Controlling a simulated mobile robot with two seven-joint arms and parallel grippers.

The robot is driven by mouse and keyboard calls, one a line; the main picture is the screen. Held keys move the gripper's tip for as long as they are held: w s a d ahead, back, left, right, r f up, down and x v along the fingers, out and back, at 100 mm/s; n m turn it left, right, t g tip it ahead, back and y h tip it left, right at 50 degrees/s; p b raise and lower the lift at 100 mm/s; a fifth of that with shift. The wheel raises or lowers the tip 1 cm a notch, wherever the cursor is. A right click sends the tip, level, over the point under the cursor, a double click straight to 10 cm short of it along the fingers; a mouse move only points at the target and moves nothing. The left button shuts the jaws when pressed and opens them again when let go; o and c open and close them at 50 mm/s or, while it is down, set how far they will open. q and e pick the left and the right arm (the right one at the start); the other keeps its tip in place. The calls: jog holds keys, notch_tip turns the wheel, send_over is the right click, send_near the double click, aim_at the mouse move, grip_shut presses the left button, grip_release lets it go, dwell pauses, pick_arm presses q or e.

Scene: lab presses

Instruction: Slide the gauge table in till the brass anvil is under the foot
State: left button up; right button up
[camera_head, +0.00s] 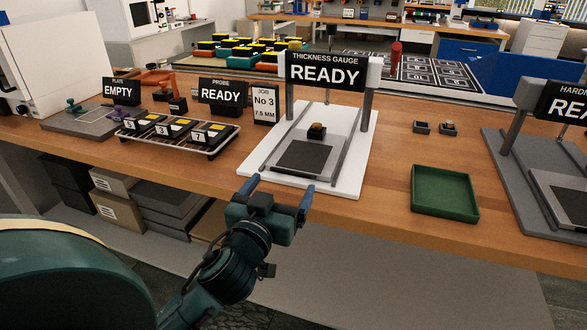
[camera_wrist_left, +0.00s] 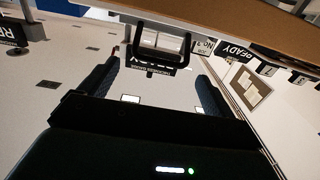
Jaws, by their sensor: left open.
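The thickness gauge (camera_head: 326,72) stands on the bench with a READY sign across two grey posts. Its gauge table (camera_head: 305,158) is a dark grey plate in a light frame on the white base, towards the near side. A small block with a brass-coloured top (camera_head: 317,130), seemingly the anvil, sits at the plate's far edge. A thin rod, perhaps the foot, shows behind it (camera_head: 327,97). My left gripper (camera_head: 276,195) is open and empty, just in front of the base's near edge. In the left wrist view a dark U-shaped frame (camera_wrist_left: 160,22) shows between its fingers. My right gripper is out of view.
The hardness tester (camera_head: 540,185) stands further right. Bare bench (camera_head: 390,165) lies right of the base.

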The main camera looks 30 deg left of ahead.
aim_at(289, 174)
pick_arm(q)
jog(key=x, duration=0.7)
jog(key=shift+w, duration=0.35)
jog(key=shift+c, duration=0.3)
